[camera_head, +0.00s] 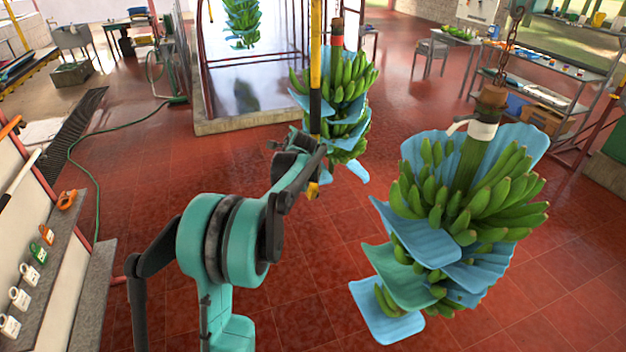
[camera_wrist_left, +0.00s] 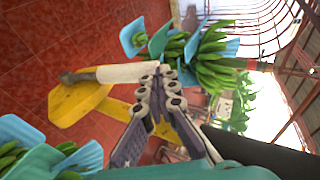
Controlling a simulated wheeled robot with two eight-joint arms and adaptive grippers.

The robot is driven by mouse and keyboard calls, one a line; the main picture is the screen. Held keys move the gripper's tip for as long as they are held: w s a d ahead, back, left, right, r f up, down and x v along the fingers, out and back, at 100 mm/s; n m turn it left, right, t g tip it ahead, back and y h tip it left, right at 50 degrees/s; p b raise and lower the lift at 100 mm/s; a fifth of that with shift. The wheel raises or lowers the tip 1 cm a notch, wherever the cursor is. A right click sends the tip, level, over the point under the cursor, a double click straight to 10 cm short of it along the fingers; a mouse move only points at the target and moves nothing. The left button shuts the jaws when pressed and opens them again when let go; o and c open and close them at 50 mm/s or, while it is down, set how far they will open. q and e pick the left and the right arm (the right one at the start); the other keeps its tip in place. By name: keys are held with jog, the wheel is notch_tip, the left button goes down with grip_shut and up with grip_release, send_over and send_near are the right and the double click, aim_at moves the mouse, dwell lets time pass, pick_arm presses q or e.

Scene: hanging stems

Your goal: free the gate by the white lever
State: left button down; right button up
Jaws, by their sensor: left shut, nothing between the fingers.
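The white lever (camera_wrist_left: 125,72) shows in the wrist view as a pale cylinder with a dark end, lying just in front of a yellow plate (camera_wrist_left: 80,103). My left gripper (camera_wrist_left: 163,75) is shut and empty, its fingertips at the lever's near end; I cannot tell whether they touch. In the head view my left gripper (camera_head: 305,150) is beside the lower part of an upright yellow-and-black bar (camera_head: 316,75), which seems to be the gate. The lever is not clear there, hidden by my gripper and arm. My right gripper is not in view.
A banana stem with blue sheets (camera_head: 465,190) hangs close on the right. Another stem (camera_head: 345,85) hangs just behind the bar. A bench with tags (camera_head: 35,270) is at the left. Red tiled floor (camera_head: 130,150) is open left of my arm.

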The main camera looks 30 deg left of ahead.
pick_arm(q)
jog(key=w+a+g+h+p, duration=0.1)
jog(key=w+a+h+p, duration=0.1)
jog(key=a, duration=0.1)
jog(key=shift+w+a+f+g, duration=0.1)
jog(key=shift+w+f+g, duration=0.25)
jog(key=shift+g, duration=0.05)
jog(key=shift+w+a+f+g+h+p, duration=0.3)
jog(key=shift+w+a+g+p, duration=0.05)
jog(key=shift+a+g+p, duration=0.1)
